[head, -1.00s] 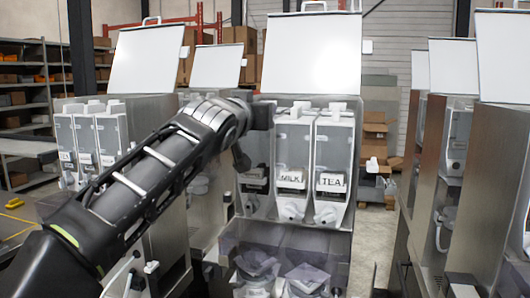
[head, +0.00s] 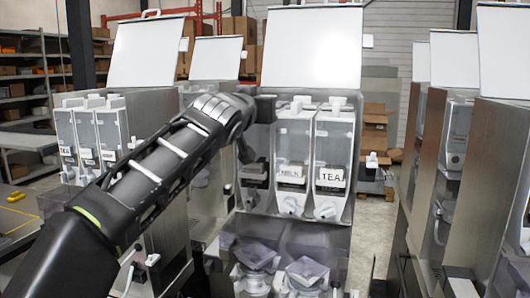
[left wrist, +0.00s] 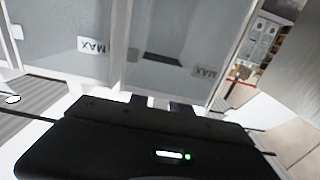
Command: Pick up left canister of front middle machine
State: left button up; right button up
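The front middle machine (head: 312,50) has its white lid raised above a row of grey, clear-walled canisters. My right gripper is not in view.
Another machine with canisters (head: 92,140) stands on the left, behind my left arm. More machines (head: 490,170) with raised lids line the right. Shelving (head: 25,90) and cardboard boxes (head: 375,135) are in the background. Open floor shows between the middle and right machines.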

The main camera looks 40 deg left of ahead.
pick_arm(q)
grip_shut()
jog(key=shift+r, duration=0.1)
dwell(0.9)
